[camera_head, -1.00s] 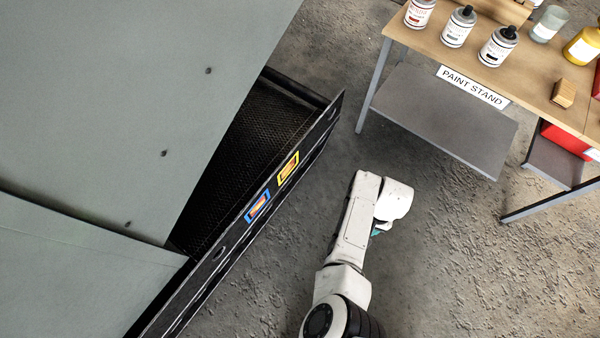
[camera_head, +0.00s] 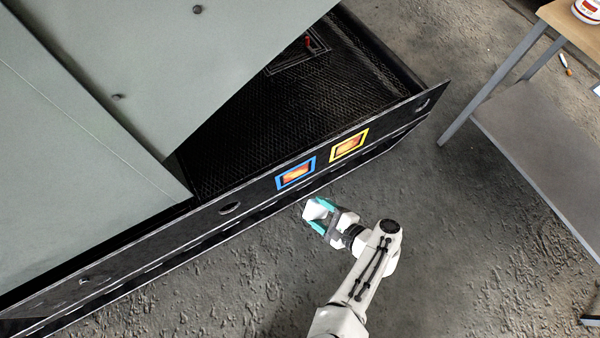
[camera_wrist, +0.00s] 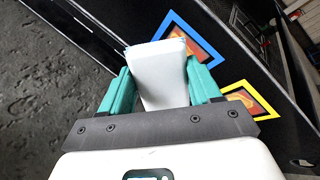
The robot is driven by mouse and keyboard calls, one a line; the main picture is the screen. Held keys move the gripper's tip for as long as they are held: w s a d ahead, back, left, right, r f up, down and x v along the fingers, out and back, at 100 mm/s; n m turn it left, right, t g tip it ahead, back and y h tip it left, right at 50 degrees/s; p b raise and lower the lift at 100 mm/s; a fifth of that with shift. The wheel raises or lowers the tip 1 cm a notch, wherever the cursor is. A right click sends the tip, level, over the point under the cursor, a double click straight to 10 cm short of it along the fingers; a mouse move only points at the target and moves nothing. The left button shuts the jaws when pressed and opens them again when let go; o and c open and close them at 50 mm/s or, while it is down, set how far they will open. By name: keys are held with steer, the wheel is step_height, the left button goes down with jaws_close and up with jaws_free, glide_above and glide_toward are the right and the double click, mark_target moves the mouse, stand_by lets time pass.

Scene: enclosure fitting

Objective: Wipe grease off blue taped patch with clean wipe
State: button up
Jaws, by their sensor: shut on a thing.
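The blue taped patch (camera_head: 296,173) is a blue tape frame around an orange-red grease smear on the black side rail of the enclosure. A similar yellow taped patch (camera_head: 349,146) lies just right of it. My gripper (camera_head: 319,214), with teal fingers, is shut on a white wipe (camera_head: 316,209), apart from the rail and just below the blue patch in the head view. In the wrist view, the wipe (camera_wrist: 159,75) stands between the fingers and hides part of the blue patch (camera_wrist: 196,42). The yellow patch (camera_wrist: 250,100) is partly hidden by a finger.
The black rail (camera_head: 225,208) runs diagonally along the enclosure's open side, under grey panels (camera_head: 80,110). A table with a lower shelf (camera_head: 545,145) stands at the right. The rough floor (camera_head: 460,240) between is clear.

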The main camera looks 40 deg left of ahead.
steer(key=s+a+f+m+t+y+b, duration=0.1)
steer(key=a+f+m+t+y+b, duration=0.25)
steer(key=a+f+b, duration=0.5)
steer(key=t+b, duration=0.2)
steer(key=b, duration=0.5)
glide_toward(281, 180)
steer(key=a, duration=0.2)
steer(key=shift+w+a+b, duration=0.8)
steer(key=shift+a+b, duration=0.15)
steer(key=shift+a, duration=0.1)
steer(key=shift+b+x, duration=0.45)
steer(key=shift+x, duration=0.6)
